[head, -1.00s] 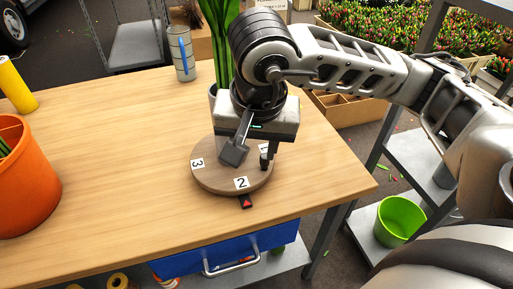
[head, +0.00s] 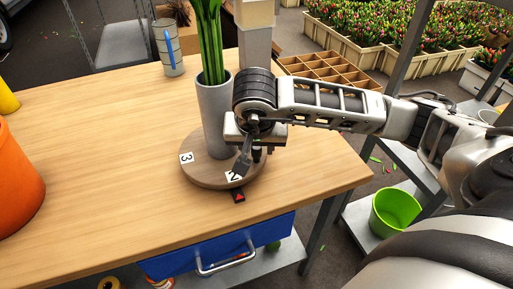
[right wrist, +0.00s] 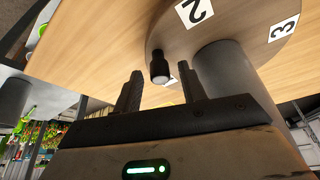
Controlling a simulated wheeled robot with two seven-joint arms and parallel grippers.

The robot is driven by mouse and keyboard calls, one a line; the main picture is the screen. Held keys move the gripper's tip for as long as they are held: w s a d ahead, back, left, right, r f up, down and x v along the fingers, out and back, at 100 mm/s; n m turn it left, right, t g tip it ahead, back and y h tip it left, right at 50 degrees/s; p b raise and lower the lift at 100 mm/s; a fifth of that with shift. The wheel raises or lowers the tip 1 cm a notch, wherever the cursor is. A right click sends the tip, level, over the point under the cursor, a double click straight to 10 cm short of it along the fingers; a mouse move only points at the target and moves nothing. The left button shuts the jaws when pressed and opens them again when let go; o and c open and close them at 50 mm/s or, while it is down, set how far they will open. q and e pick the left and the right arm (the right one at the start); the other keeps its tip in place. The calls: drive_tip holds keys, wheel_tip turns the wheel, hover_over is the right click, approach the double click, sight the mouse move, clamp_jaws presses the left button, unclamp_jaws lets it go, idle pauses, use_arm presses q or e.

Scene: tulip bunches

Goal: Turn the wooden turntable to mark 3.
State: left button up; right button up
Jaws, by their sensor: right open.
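The round wooden turntable (head: 204,174) lies on the table near its front edge, and it shows in the right wrist view (right wrist: 225,28). Mark 2 (head: 233,176) is by the red pointer (head: 238,196); mark 3 (head: 186,158) is to its left. A grey vase (head: 215,115) with green stems stands on the turntable. My right gripper (head: 249,163) is open, low over the turntable's right side. In the right wrist view, a dark peg with a pale tip (right wrist: 159,68) shows between my open fingertips (right wrist: 161,82); contact cannot be told. My left gripper is out of view.
An orange bucket (head: 18,185) stands at the table's left, and a striped metal can (head: 169,50) at its back. A blue drawer (head: 220,246) is under the front edge. A green bucket (head: 395,212) sits on a lower shelf at right. The table's middle left is clear.

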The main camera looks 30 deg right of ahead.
drive_tip(key=shift+w+d+f, duration=0.1)
drive_tip(key=shift+w+f, duration=0.15)
drive_tip(key=shift+f, duration=0.4)
clamp_jaws()
